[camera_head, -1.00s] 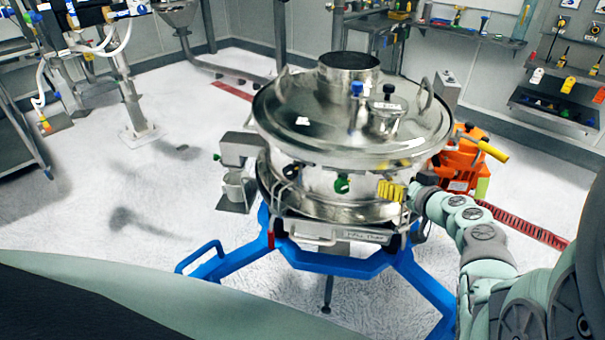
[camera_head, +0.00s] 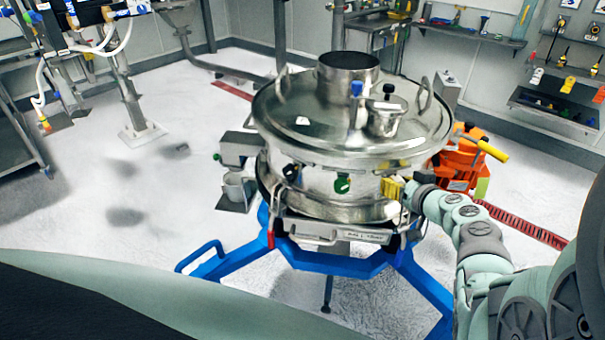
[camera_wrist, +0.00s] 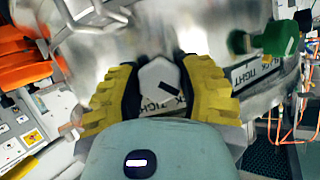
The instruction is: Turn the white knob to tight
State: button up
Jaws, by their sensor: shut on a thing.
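The white knob (camera_wrist: 160,80) is on the side of the steel sifter (camera_head: 325,183). In the wrist view it sits between the two yellow, black-padded fingers of my gripper (camera_wrist: 158,87), which is shut on it. A label with the word TIGHT shows just below and beside the knob, partly covered by the fingers. In the head view my gripper (camera_head: 394,189) is at the sifter's right side and hides the knob.
A green knob (camera_wrist: 240,41) is to the right of my gripper in the wrist view; it also shows in the head view (camera_head: 342,186). The sifter stands on a blue frame (camera_head: 330,262). An orange unit (camera_head: 462,160) stands behind my arm.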

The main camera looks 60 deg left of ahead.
jog(key=c, duration=0.3)
